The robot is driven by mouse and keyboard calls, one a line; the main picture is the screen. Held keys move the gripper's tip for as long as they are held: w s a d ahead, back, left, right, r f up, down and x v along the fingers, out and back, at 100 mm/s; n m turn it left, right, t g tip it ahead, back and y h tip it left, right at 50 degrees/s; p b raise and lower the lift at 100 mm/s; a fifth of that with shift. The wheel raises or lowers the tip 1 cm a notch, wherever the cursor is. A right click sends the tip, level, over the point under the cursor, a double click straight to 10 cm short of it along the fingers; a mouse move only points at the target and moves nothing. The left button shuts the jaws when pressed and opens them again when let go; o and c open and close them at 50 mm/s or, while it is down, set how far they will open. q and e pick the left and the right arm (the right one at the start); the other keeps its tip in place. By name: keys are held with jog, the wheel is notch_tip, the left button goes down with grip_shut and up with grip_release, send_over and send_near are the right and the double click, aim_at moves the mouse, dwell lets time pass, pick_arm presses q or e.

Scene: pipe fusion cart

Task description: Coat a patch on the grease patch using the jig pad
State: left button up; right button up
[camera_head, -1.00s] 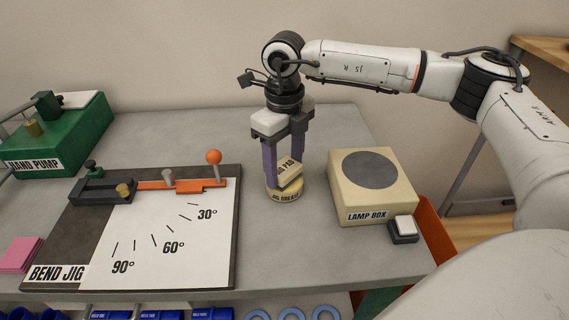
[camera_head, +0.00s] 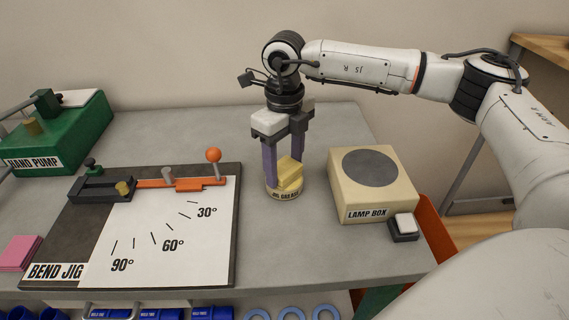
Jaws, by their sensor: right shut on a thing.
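My right gripper (camera_head: 284,168) points down over the cart top, its purple fingers shut on the jig pad (camera_head: 290,175). The pad is a small block and now looks yellow, with no lettering readable. It sits at the top of the round cream tin labelled as grease (camera_head: 285,194), apparently touching it. The tin's upper surface, where the grease patch would be, is mostly hidden by the pad and fingers. My left gripper is not in view.
The lamp box (camera_head: 370,205) with a white switch (camera_head: 404,224) stands close to the right. The bend jig (camera_head: 220,260) with its orange-knobbed lever (camera_head: 213,156) lies to the left. A green hand pump (camera_head: 75,140) and pink block (camera_head: 18,253) are further left. The back of the top is clear.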

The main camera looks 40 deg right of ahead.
aim_at(284, 167)
jog(key=shift+s+f, duration=0.1)
dwell(0.3)
jog(key=shift+r+p, duration=1.75)
jog(key=shift+r, duration=1.8)
